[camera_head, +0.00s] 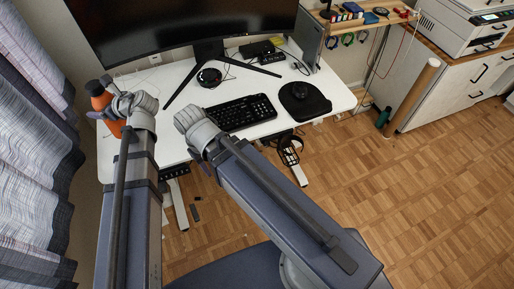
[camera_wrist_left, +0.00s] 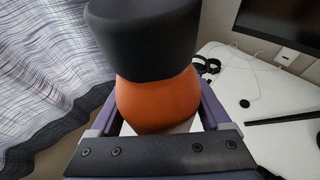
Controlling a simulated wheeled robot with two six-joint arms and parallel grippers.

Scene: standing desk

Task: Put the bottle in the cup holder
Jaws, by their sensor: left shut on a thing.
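The bottle (camera_head: 101,100) is orange with a black cap. It is at the left end of the white desk in the head view. My left gripper (camera_head: 107,110) is shut on it. In the left wrist view the bottle's orange body (camera_wrist_left: 158,98) stands between the two fingers, with the wide black cap (camera_wrist_left: 143,40) towards the top of the picture. The bottle's lower part is hidden. My right gripper (camera_head: 196,132) is over the front edge of the desk, its fingers mostly hidden by my arm. I cannot make out a cup holder in either view.
The white desk (camera_head: 180,80) carries a monitor (camera_head: 180,22), a keyboard (camera_head: 240,112), headphones (camera_head: 209,77) and a mouse pad (camera_head: 318,106). A striped curtain (camera_head: 35,150) hangs close on the left. More headphones (camera_head: 290,151) hang below the desk's front edge.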

